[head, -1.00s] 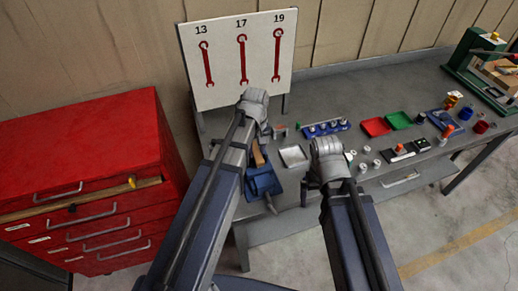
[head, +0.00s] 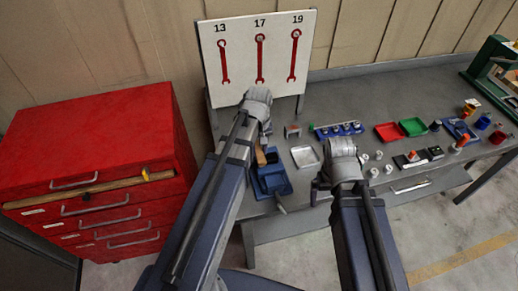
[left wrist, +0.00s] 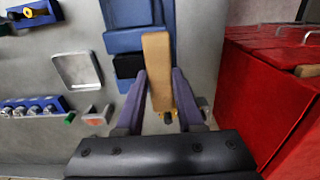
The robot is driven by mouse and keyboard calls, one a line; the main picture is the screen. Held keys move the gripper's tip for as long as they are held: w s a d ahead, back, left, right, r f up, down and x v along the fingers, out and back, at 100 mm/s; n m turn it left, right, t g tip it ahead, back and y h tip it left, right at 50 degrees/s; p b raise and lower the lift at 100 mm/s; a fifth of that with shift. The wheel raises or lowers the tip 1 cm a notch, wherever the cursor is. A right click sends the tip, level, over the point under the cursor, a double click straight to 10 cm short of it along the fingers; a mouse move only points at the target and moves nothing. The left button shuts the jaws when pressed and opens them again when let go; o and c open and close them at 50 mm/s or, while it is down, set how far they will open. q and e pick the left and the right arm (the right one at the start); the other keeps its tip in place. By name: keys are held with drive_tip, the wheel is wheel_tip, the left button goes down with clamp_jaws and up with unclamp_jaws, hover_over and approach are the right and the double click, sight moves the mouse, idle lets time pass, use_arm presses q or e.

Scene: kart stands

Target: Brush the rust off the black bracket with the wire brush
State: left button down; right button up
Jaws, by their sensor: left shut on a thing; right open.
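The wire brush, with its wooden back (left wrist: 156,48), is between the fingers of my left gripper (left wrist: 160,80) in the left wrist view. The gripper is shut on it. A sliver of wood (head: 260,157) shows beside my left arm in the head view. The brush lies over the blue vise (head: 271,181), also in the left wrist view (left wrist: 128,14). A black piece (left wrist: 127,66), seemingly the bracket, shows at the vise beside the brush. Contact, bristles and rust cannot be made out. My right gripper (head: 322,188) is open, its fingers mostly hidden, above the bench's front edge.
A metal tray (head: 305,157) lies right of the vise. A blue rack (head: 338,129), red tray (head: 389,132), green tray (head: 414,127) and several small parts spread along the bench. A red tool cabinet (head: 105,150) stands left. A wrench board (head: 259,60) stands behind.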

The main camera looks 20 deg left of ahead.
use_arm(q)
drive_tip(key=shift+r+p, duration=2.25)
drive_tip(key=shift+r, duration=0.3)
drive_tip(key=shift+r, duration=0.15)
wheel_tip(320, 180, up, 3)
drive_tip(key=p, duration=0.3)
drive_tip(key=shift+f, duration=0.2)
